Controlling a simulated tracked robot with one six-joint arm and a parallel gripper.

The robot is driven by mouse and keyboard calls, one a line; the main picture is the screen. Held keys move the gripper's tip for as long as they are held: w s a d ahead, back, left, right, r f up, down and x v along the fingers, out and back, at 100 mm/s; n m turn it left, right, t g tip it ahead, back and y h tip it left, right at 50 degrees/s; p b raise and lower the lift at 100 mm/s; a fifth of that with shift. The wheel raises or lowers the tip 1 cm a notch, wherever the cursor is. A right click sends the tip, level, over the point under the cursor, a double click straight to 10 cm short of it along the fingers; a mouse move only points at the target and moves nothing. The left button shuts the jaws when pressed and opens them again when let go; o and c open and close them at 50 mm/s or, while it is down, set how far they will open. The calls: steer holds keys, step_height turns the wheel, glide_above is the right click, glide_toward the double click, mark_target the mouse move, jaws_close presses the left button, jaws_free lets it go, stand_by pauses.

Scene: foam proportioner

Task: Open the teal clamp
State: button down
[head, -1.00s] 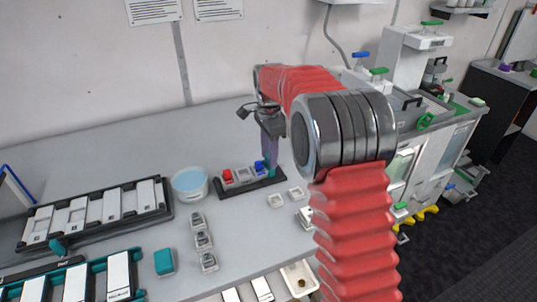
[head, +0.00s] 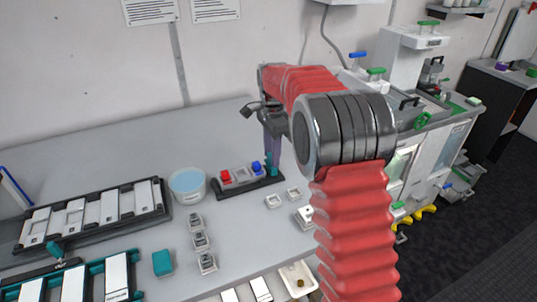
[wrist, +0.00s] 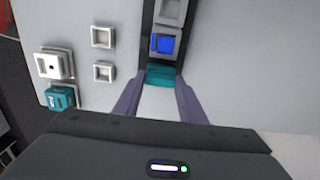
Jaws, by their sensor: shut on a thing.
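The teal clamp (wrist: 161,76) is at the near end of a small black rack (wrist: 147,60) in the wrist view, just past a blue block. In the head view the teal clamp (head: 269,163) stands at the rack's right end, partly covered by my gripper. My gripper (wrist: 160,88) has its two purple-grey fingers on either side of the clamp, shut on it. In the head view my gripper (head: 273,152) points down at the rack's right end, and the finger hides part of the contact.
The rack also holds a red block (head: 225,176) and a blue block (head: 257,167). A bowl of blue liquid (head: 187,184) stands to its left. Small square pieces (head: 274,201) lie in front. Longer racks (head: 95,213) fill the left side. The bench behind is clear.

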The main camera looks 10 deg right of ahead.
steer(key=shift+d, duration=0.25)
steer(key=c, duration=1.1)
jaws_free()
step_height(320, 180, up, 14)
steer(key=shift+f, duration=0.15)
